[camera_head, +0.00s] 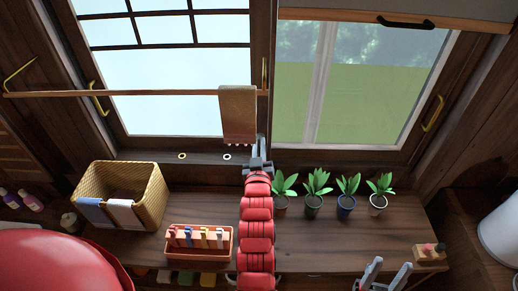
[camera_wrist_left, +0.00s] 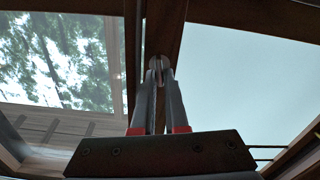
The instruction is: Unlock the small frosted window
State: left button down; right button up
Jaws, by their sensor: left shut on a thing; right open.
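The pale, frosted-looking window (camera_head: 165,60) with dark grid bars is at the upper left in the head view; its pale pane (camera_wrist_left: 245,75) is at the right in the left wrist view. My left gripper (camera_head: 261,150) reaches up to the dark wooden post beside this window. In the left wrist view its fingers (camera_wrist_left: 158,75) are shut on a small grey rounded piece at the post, perhaps a latch; the fingertips hide most of it. My right gripper (camera_head: 385,272) is open and empty at the lower right in the head view.
A towel (camera_head: 238,112) hangs from a wooden rail (camera_head: 150,94) close to my left gripper. Several potted plants (camera_head: 345,205) stand right of my left arm. A wicker basket (camera_head: 152,180) and an orange tray (camera_head: 181,249) stand left. A clear window (camera_head: 350,95) is at right.

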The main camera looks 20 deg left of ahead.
pick_arm(q)
jog(key=shift+d+m+b, duration=0.1)
jog(key=shift+m+b, duration=0.35)
jog(key=shift+m, duration=0.65)
jog(key=c, duration=1.2)
grip_release()
